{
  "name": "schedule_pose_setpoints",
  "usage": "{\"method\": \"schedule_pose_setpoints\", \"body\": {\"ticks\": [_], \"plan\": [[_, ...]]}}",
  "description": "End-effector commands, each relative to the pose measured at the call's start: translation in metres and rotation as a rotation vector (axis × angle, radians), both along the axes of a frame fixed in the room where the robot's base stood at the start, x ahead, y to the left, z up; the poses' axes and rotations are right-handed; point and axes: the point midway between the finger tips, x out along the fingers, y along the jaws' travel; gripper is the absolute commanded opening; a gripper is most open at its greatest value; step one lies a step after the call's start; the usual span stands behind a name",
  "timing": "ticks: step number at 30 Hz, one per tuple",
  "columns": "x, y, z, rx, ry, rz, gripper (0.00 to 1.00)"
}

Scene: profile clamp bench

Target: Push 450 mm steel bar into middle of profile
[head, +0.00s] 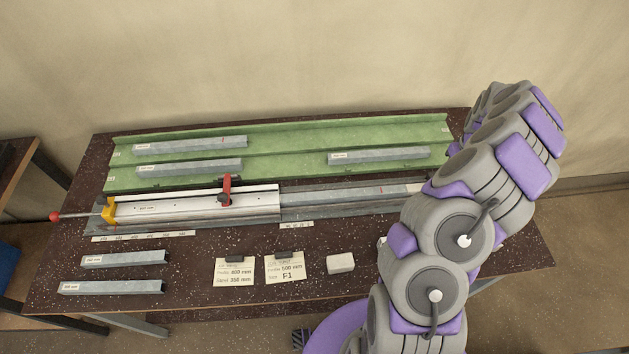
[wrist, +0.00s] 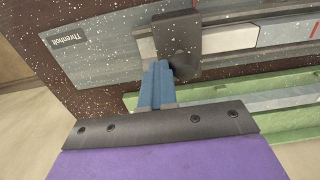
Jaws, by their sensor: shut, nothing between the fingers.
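The white profile (head: 190,203) lies along the fixture in the middle of the bench. A grey steel bar (head: 330,195) lies in line with it and meets its right end; its printed length is not readable. The bar's right part passes behind my arm in the head view. It runs to the right in the wrist view (wrist: 240,38). My gripper (wrist: 162,75) is shut and empty, with blue fingers beside a dark block (wrist: 180,42) at the bar's end. I cannot tell whether they touch. My gripper is hidden in the head view.
A red-handled clamp (head: 226,190) sits over the profile, and a yellow stop (head: 108,211) stands at its left end. The green rack (head: 290,142) behind holds several bars. Two bars (head: 123,259) (head: 110,287), two cards (head: 284,267) and a white block (head: 340,263) lie in front.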

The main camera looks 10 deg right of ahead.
Motion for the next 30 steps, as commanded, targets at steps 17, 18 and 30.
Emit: {"method": "schedule_pose_setpoints", "body": {"ticks": [17,18,30], "plan": [[0.002,0.040,0.000,0.002,0.000,0.002,0.00],[0.002,0.043,0.000,0.002,0.000,0.002,0.00],[0.005,0.069,0.000,0.000,-0.002,0.002,0.00]]}}
